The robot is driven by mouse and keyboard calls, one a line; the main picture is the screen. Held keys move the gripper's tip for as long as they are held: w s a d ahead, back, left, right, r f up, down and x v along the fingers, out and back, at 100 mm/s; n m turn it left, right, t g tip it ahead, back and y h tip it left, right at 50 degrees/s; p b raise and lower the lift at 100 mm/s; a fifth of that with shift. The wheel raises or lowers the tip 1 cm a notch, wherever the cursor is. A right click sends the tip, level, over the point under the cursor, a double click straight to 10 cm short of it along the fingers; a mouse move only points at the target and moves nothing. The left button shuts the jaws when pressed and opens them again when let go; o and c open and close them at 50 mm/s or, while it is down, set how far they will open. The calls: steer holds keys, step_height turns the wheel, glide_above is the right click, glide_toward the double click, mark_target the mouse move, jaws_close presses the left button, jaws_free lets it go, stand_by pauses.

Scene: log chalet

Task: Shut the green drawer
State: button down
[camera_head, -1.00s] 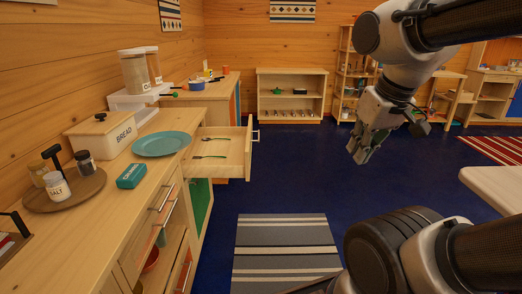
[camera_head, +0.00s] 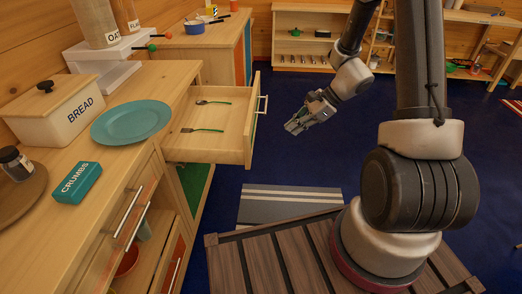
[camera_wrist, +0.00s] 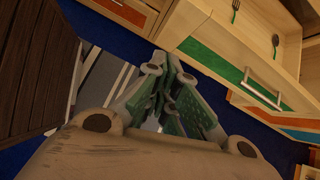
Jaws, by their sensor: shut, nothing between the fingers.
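The green drawer stands pulled out of the wooden counter in the head view (camera_head: 214,152). Its front has a pale bar handle (camera_head: 263,104) and faces right. A fork (camera_head: 202,130) and a spoon (camera_head: 214,102) lie inside. In the wrist view the drawer's green front panel (camera_wrist: 217,63) and its handle (camera_wrist: 262,89) show at the upper right. My gripper (camera_head: 291,128) is shut and empty, in the air a little to the right of the drawer front and apart from it. The wrist view also shows its fingers (camera_wrist: 172,100) together.
On the counter are a teal plate (camera_head: 132,122), a bread box (camera_head: 62,116) and a teal crumbs box (camera_head: 77,183). Below, another drawer front has a bar handle (camera_head: 126,212). A striped rug (camera_head: 280,204) lies on the blue floor. Floor right of the drawer is clear.

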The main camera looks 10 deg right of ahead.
steer(key=w+a+f+m, duration=0.2)
steer(key=w+a+f, duration=0.3)
steer(key=a+f, duration=0.5)
steer(key=shift+a+f+m+t, duration=0.15)
steer(key=shift+f+m+t, duration=0.2)
steer(key=shift+f, duration=0.85)
steer(key=w+a, duration=0.3)
steer(key=a, duration=0.6)
steer(key=w+a, duration=0.3)
steer(key=a, duration=0.6)
steer(key=w+a, duration=0.3)
steer(key=a, duration=0.6)
steer(key=shift+a, duration=0.25)
